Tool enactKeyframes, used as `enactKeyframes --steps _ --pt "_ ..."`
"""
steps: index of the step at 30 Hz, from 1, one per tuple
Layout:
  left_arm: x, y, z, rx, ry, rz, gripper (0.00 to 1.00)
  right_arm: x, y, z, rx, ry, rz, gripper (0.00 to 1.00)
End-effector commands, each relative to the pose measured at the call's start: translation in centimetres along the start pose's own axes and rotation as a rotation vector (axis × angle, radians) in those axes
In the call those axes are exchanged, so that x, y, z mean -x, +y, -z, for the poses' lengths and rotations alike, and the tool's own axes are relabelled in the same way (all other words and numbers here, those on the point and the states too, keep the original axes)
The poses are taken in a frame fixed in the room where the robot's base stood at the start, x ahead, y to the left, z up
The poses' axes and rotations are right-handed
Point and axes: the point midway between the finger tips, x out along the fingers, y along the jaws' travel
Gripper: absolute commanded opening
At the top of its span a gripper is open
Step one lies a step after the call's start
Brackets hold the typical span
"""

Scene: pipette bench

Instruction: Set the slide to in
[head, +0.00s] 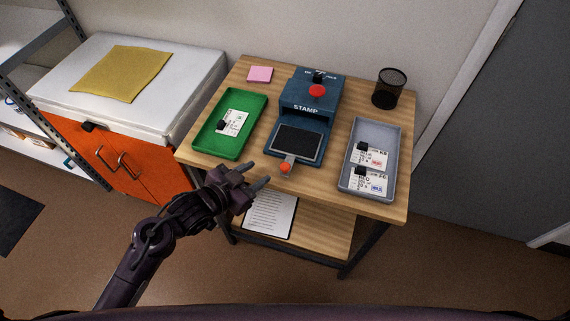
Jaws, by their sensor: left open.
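The blue stamp device (310,92) stands on the wooden table. Its slide (297,141), with a black pad on top, lies in front of the raised stamp head, apparently out. The slide's handle ends in an orange knob (285,168) near the table's front edge. My left gripper (258,176) is open and empty, just left of the orange knob and apart from it in the picture. Its fingers point right toward the knob. A red button (317,91) sits on top of the device. My right gripper is not in view.
A green tray (210,140) with a card stands left of the device. A grey tray (350,150) with two cards stands to its right. A black mesh cup (389,88) and pink notes (260,74) sit behind. A clipboard (270,214) lies on the lower shelf.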

Motion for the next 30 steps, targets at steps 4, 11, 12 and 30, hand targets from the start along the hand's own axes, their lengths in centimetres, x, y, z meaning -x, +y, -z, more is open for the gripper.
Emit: enactKeyframes --steps 4,11,12,30 --pt "-0.7 0.8 0.3 -0.019 0.152 -0.13 0.41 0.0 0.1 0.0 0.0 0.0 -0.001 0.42" --pt "0.4 1.6 0.8 0.021 0.363 -0.328 0.41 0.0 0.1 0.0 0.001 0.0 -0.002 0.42" --pt "0.7 1.5 0.8 0.03 0.385 -0.347 0.41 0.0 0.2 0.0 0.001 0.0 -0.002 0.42" --pt "-4.3 3.8 3.9 0.05 0.428 -0.382 0.41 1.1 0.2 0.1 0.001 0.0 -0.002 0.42"
